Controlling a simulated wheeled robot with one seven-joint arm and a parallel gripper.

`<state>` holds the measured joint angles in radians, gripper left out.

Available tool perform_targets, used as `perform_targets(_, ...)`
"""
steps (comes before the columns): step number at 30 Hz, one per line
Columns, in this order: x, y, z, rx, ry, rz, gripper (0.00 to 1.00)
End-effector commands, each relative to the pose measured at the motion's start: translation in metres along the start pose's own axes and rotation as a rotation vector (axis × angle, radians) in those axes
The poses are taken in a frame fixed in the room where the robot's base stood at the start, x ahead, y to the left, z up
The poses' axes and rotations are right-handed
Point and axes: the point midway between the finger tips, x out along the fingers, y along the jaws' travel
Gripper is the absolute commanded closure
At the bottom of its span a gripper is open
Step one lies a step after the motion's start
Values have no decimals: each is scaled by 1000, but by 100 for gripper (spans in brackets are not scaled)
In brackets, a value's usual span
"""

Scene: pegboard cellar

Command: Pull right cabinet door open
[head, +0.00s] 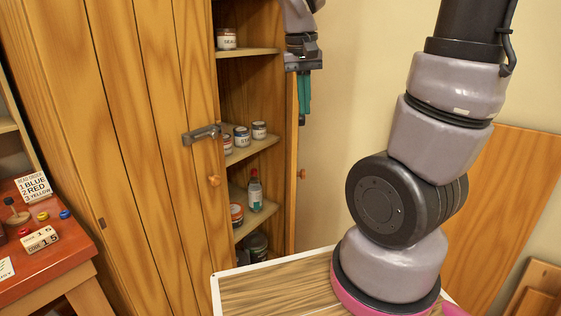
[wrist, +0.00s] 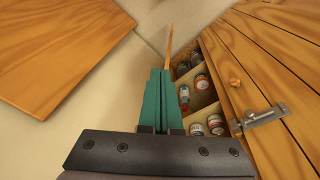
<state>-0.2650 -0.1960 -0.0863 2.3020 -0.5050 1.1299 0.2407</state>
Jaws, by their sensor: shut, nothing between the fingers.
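The tall wooden cabinet's right door (head: 293,190) stands swung open, seen nearly edge-on in the head view. Its round knob (head: 301,174) sticks out on the right. In the wrist view the door (wrist: 169,45) is a thin strip beyond the fingertips. My gripper (head: 304,113), with teal fingers, is shut and empty beside the door's upper part; whether it touches the door I cannot tell. In the wrist view the fingers (wrist: 160,73) lie together and hide part of the door. The left door (head: 160,130) is closed, with a metal latch (head: 203,134) and a knob (head: 213,181).
Jars (head: 241,136) and a bottle (head: 255,190) stand on the open cabinet shelves. A red table (head: 60,255) with small cards is at left. A wooden panel (head: 515,190) leans against the wall at right. Bare wall lies right of the open door.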

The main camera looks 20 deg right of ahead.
Motion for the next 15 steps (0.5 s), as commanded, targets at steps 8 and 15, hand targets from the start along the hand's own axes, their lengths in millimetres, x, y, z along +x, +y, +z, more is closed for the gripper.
perform_targets(8,65,-21,-38,-117,-96,339,100)
perform_targets(15,126,-49,-74,-243,-60,689,100)
